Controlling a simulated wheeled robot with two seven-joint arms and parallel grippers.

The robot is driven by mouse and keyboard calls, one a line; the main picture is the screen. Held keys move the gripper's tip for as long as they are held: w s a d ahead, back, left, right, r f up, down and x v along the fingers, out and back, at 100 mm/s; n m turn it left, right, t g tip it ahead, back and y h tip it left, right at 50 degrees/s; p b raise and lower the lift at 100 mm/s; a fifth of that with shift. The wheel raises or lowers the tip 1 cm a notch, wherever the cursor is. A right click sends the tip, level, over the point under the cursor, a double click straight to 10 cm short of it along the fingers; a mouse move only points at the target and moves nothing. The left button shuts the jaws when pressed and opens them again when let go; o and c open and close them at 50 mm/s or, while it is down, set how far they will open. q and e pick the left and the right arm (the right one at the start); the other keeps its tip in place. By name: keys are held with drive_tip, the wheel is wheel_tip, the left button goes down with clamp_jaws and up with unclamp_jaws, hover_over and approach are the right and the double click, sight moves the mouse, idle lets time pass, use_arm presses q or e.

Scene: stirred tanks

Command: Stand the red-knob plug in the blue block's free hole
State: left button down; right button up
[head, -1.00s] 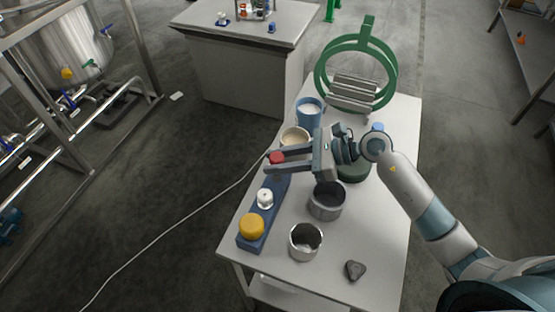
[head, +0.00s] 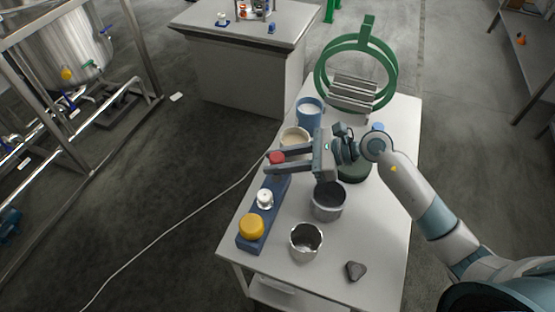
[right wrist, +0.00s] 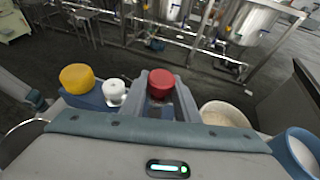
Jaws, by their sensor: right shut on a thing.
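The red-knob plug (head: 276,157) is between the fingers of my right gripper (head: 288,162), which is shut on it. The red knob also shows between the fingers in the right wrist view (right wrist: 158,82). The plug is over the far end of the long blue block (head: 274,207). Its lower part is hidden by the fingers, so I cannot tell whether it is in a hole or above one. A white-knob plug (head: 265,198) stands mid-block and a yellow-knob plug (head: 251,226) at the near end. The free hole is not visible. My left gripper is out of view.
A cream-filled cup (head: 295,137) and a blue cup (head: 309,112) stand beyond the gripper. A grey cup (head: 328,201), a metal cup (head: 306,241) and a dark grey lump (head: 355,271) are right of the block. A green ring stand (head: 321,75) is at the back.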

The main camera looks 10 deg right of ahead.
drive_tip(key=shift+b, duration=0.45)
idle(0.7)
idle(0.4)
drive_tip(key=shift+f+b, duration=2.1)
drive_tip(key=shift+f, duration=0.15)
drive_tip(key=shift+d+f, duration=0.1)
drive_tip(key=shift+f, duration=0.1)
drive_tip(key=shift+d+f+b, duration=0.15)
drive_tip(key=shift+f+b, duration=0.15)
drive_tip(key=shift+b, duration=0.15)
drive_tip(key=shift+s+d+f, duration=0.1)
drive_tip(key=shift+f, duration=0.15)
drive_tip(key=shift+r, duration=0.15)
drive_tip(key=shift+r+p, duration=0.35)
drive_tip(key=shift+r, duration=0.3)
drive_tip(key=shift+a+r+p, duration=0.2)
drive_tip(key=shift+r+p, duration=0.3)
drive_tip(key=shift+r, duration=0.3)
drive_tip(key=shift+a+r+p, duration=0.15)
drive_tip(key=shift+r+p, duration=0.35)
drive_tip(key=shift+r, duration=0.3)
